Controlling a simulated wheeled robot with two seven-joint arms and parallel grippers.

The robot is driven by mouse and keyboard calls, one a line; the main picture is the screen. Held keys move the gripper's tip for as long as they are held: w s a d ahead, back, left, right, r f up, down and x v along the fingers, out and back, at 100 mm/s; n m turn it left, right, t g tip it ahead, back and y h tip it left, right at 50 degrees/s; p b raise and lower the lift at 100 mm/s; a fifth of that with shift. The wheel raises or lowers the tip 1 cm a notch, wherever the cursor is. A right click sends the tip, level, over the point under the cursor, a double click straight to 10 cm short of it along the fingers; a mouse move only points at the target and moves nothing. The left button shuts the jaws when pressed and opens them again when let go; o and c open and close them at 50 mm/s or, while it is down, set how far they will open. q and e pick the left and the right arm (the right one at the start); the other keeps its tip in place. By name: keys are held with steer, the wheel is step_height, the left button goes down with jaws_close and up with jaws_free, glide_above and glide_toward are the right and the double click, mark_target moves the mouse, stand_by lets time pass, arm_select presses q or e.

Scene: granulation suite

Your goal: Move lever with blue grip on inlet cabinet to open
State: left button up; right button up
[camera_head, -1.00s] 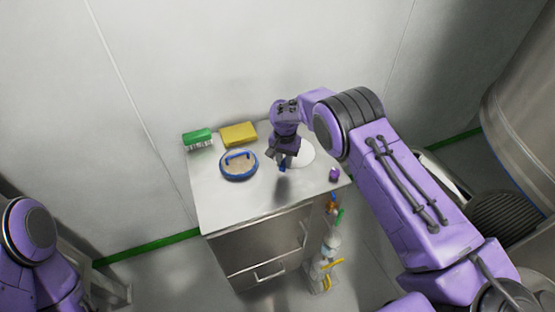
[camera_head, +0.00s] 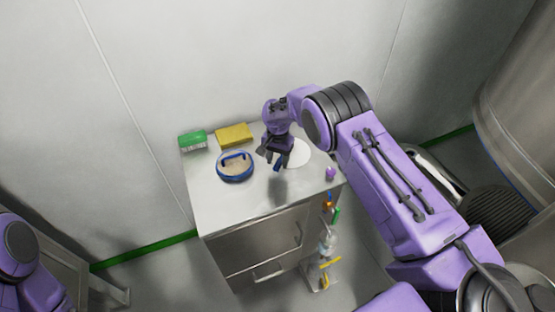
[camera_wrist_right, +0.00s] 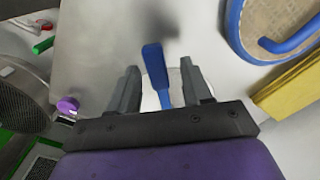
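The lever's blue grip (camera_wrist_right: 155,66) shows in the right wrist view, between and slightly beyond the two fingertips of my right gripper (camera_wrist_right: 160,80). The fingers are apart, with a gap on both sides of the grip, so the gripper is open. In the head view, my right gripper (camera_head: 276,158) hangs over the cabinet top (camera_head: 215,203), with the blue grip (camera_head: 278,168) just below it. The lever's base is mostly hidden by the gripper. My left gripper is out of view; only part of that arm shows at the lower left.
A round lid with a blue handle (camera_head: 236,177) lies left of the lever. A green brush (camera_head: 193,140) and a yellow sponge (camera_head: 234,133) lie behind it. A purple knob (camera_head: 330,173) is at the right edge. Bottles (camera_head: 326,245) hang at the cabinet's right side.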

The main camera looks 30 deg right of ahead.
step_height(320, 180, up, 10)
steer(key=b, duration=0.2)
steer(key=shift+r, duration=0.25)
stand_by(0.3)
